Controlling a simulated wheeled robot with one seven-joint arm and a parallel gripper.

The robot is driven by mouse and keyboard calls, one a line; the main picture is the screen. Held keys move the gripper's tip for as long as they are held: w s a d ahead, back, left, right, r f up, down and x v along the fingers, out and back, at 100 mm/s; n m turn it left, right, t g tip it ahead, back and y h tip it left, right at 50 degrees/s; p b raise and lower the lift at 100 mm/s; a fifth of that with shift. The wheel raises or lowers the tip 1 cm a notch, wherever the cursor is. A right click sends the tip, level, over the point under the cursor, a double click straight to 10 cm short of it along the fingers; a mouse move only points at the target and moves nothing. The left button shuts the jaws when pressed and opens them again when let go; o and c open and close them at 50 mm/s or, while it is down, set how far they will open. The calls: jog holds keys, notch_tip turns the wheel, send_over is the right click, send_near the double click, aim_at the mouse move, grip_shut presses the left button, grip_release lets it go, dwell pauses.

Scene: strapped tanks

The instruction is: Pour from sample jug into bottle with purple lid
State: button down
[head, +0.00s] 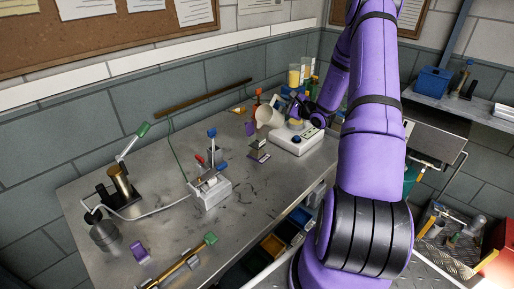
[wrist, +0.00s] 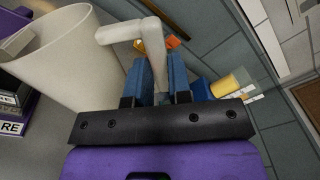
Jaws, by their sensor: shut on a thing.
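The sample jug (head: 268,117) is a cream-white jug over the far part of the steel bench, tilted with its mouth toward the left. It fills the left of the wrist view (wrist: 62,62). My gripper (wrist: 157,75) has its blue fingers shut on the jug's handle (wrist: 150,32). In the head view the fingers are mostly hidden behind the jug and my arm. I cannot pick out a bottle with a purple lid for sure, and the jug's contents do not show.
A white device (head: 296,140) stands just right of the jug. A yellow-filled container (head: 294,75) and other bottles stand behind. An orange-red bottle (head: 257,97) is near the wall. A white rack (head: 210,190) stands mid-bench. The bench (head: 150,200) has bare patches at left.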

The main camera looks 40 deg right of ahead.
jog(key=shift+a+r, duration=0.1)
jog(key=shift+r, duration=0.05)
jog(key=shift+a+r+n, duration=0.25)
jog(key=shift+r+n, duration=0.25)
dwell(3.8)
jog(key=shift+a+r, duration=0.2)
jog(key=shift+r, duration=0.05)
jog(key=shift+d+f+m, duration=0.95)
jog(key=shift+f+m, duration=0.2)
jog(key=shift+m, duration=0.05)
